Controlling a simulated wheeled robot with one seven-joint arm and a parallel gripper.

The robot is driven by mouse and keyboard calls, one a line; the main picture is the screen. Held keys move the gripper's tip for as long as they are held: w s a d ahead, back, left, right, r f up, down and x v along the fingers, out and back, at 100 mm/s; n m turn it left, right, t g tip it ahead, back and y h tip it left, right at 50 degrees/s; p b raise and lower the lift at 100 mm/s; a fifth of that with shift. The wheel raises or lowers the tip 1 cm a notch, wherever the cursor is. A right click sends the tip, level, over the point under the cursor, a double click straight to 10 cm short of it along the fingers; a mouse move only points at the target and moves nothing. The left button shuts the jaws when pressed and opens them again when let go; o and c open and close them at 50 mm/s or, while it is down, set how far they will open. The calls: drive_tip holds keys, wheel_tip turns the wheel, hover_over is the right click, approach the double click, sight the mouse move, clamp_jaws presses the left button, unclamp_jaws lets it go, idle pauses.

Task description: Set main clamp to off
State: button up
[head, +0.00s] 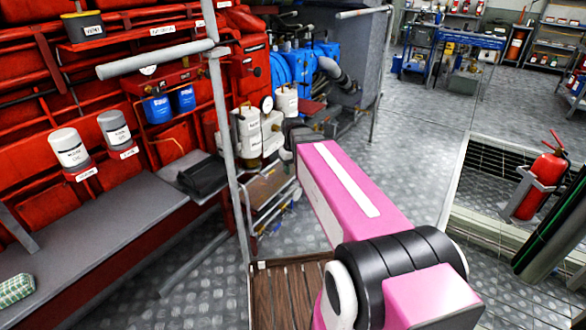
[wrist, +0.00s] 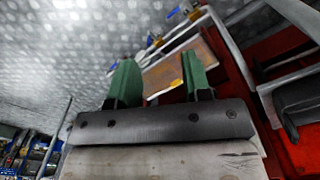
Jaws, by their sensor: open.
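My gripper (wrist: 160,62) shows in the wrist view with its two green fingers spread apart and nothing between them. Beyond the fingers is a low unit with a brown top plate (wrist: 178,77) and small coloured fittings along its edge. The same unit (head: 268,190) stands in the head view left of my pink arm, with several small valves or levers. I cannot tell which part is the main clamp, and no label for it is readable. My pink arm hides part of the unit's surroundings in the head view.
A grey vertical post (head: 226,130) with a rail stands left of the unit. A grey bench (head: 90,230) runs along the red machine wall. A fire extinguisher (head: 545,180) is at the right. Metal floor (head: 410,135) lies open behind my arm.

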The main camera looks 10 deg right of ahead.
sight(239, 116)
drive_tip(key=shift+w+a+r, duration=0.1)
drive_tip(key=shift+w+r, duration=0.05)
drive_tip(key=shift+w, duration=0.15)
drive_tip(key=c, duration=0.7)
drive_tip(key=w+a+r+y, duration=0.1)
drive_tip(key=w+r, duration=0.2)
drive_tip(key=w+a+r+n+y, duration=0.1)
drive_tip(key=w+r, duration=0.2)
drive_tip(key=w, duration=0.1)
drive_tip(key=w+a+r+n+y, duration=0.1)
drive_tip(key=w+r, duration=0.2)
drive_tip(key=w, duration=0.1)
drive_tip(key=shift+w+a+r+y, duration=0.2)
drive_tip(key=shift+w+a+y, duration=0.05)
drive_tip(key=shift+a+y, duration=0.05)
clamp_jaws()
drive_tip(key=w+a+r+n+y, duration=0.1)
drive_tip(key=w+r+n+y, duration=0.1)
drive_tip(key=w+r, duration=0.35)
drive_tip(key=w+a+r+n+y, duration=0.2)
drive_tip(key=w+r, duration=0.1)
drive_tip(key=r, duration=0.6)
drive_tip(key=s+a+f, duration=0.2)
drive_tip(key=a+f, duration=0.6)
drive_tip(key=shift+s+a+f, duration=0.15)
drive_tip(key=shift+s+a, duration=0.1)
drive_tip(key=shift+a, duration=0.1)
